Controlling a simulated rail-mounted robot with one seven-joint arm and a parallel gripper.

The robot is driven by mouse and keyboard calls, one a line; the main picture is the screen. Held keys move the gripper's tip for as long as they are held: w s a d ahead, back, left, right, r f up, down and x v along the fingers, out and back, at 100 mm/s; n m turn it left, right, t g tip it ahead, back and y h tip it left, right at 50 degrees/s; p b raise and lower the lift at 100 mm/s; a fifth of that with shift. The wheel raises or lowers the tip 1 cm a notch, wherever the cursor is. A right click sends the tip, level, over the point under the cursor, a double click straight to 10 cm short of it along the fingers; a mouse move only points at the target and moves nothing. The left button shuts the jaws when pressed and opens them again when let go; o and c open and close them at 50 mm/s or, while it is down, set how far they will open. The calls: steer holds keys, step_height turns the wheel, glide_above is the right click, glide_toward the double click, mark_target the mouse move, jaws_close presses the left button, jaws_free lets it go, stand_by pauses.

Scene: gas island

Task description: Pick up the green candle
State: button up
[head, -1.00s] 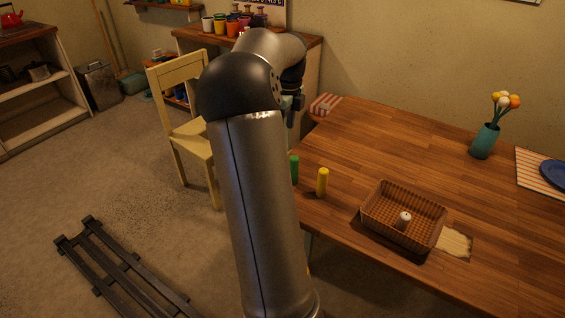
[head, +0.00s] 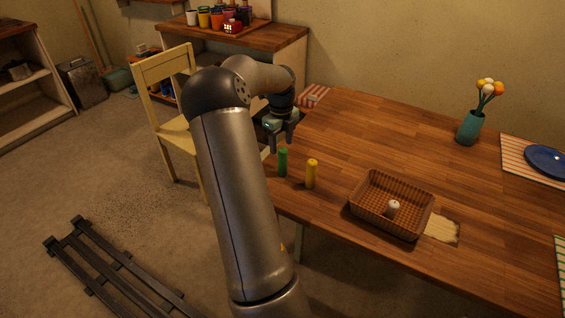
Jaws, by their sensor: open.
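The green candle (head: 283,161) stands upright near the left edge of the wooden table (head: 400,134). A yellow candle (head: 311,173) stands upright just to its right. My gripper (head: 284,149) is open and empty, pointing down above and slightly behind the green candle. I cannot tell whether the fingers touch the candle. The candle's full side shows, clear of my arm.
A brown wicker basket (head: 358,205) with a white candle (head: 393,208) in it sits to the right. A teal vase (head: 468,128) with flowers and a blue plate (head: 547,160) stand farther right. A yellow chair (head: 166,75) is behind my arm at left.

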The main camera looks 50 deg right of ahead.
mark_target(282, 149)
steer(key=f, duration=0.5)
steer(key=shift+s+a+f, duration=0.1)
steer(key=shift+s+a, duration=0.05)
steer(key=shift+s, duration=0.15)
steer(key=shift+c, duration=0.3)
jaws_close()
